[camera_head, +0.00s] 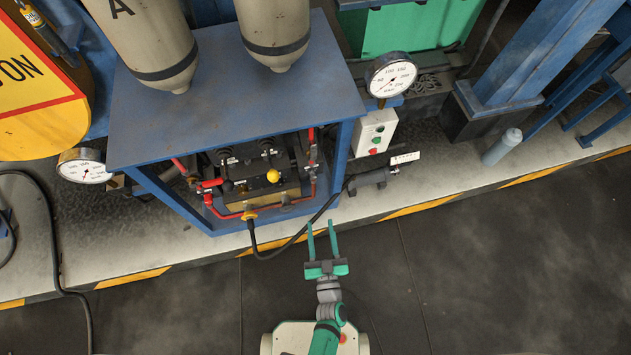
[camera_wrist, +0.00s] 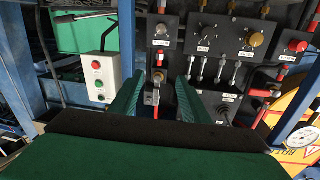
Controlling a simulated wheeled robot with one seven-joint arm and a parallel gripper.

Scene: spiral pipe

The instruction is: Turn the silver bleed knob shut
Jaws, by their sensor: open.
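In the wrist view a dark panel (camera_wrist: 230,60) carries a row of round knobs above small label plates. The labels are too small to read, so I cannot tell which is the bleed knob. My gripper (camera_head: 321,223) is open and empty, in front of the blue bench. In the wrist view its fingers (camera_wrist: 157,88) point at the panel, below the knobs and apart from them.
A red knob (camera_wrist: 297,45) and red valve handles surround the panel. A white button box (camera_wrist: 98,77) stands left of it. A blue bench (camera_head: 235,90) bears tanks above. A black hose (camera_head: 275,250) loops to the floor. The dark floor (camera_head: 500,260) at right is clear.

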